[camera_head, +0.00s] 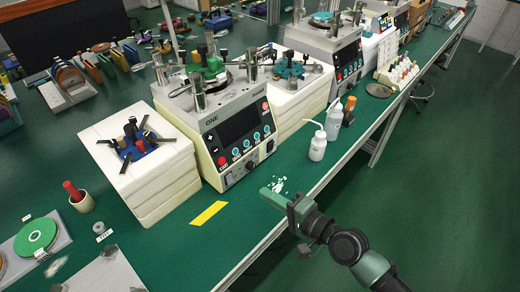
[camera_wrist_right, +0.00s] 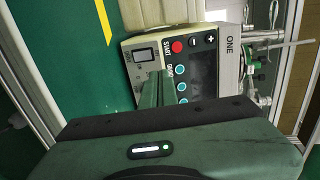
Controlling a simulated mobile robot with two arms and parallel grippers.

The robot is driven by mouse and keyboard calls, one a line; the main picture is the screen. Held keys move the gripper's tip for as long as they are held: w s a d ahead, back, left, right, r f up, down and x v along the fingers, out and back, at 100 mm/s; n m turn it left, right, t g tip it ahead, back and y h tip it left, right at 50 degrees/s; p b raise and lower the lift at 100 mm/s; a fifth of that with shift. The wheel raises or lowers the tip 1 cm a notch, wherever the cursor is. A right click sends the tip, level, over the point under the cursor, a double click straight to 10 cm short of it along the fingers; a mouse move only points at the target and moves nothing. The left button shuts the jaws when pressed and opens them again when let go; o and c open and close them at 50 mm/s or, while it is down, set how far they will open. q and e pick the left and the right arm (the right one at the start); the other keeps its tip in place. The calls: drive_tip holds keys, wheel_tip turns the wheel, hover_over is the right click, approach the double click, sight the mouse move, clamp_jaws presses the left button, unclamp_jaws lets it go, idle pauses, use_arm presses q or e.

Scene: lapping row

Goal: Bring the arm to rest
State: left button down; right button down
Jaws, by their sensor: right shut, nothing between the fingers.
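My right arm comes in from the lower right in the head view. Its green gripper (camera_head: 272,196) is shut and empty, over the front edge of the green bench (camera_head: 262,222), in front of the machine labelled ONE. In the right wrist view the gripper's closed fingers (camera_wrist_right: 157,90) point toward the control panel of that machine (camera_wrist_right: 185,70). I cannot tell the exact gap, but no contact shows. My left gripper is not in view.
The lapping machine ONE (camera_head: 236,135) stands behind the gripper, with white wash bottles (camera_head: 318,145) to its right. White chips lie on the bench by the gripper. A yellow strip (camera_head: 209,213) lies to the left. The green floor (camera_head: 440,170) at right is clear.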

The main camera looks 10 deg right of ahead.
drive_tip(key=s+a+f+n+g, duration=0.2)
drive_tip(key=s+f+n+g, duration=0.1)
drive_tip(key=s+n, duration=0.25)
drive_tip(key=s+d+f+n+g+h, duration=0.4)
drive_tip(key=s+d+n+g+h, duration=0.4)
drive_tip(key=s+d, duration=0.65)
drive_tip(key=s+a+f+h, duration=0.1)
drive_tip(key=s+f, duration=0.1)
drive_tip(key=f, duration=1.2)
drive_tip(key=s+f+h, duration=0.1)
drive_tip(key=s+f, duration=0.1)
drive_tip(key=f, duration=1.2)
drive_tip(key=s+d+f, duration=0.2)
drive_tip(key=s+f, duration=1.2)
drive_tip(key=s, duration=0.2)
drive_tip(key=shift+d+f+m, duration=0.3)
drive_tip(key=shift+d+m, duration=0.05)
drive_tip(key=shift+d, duration=0.05)
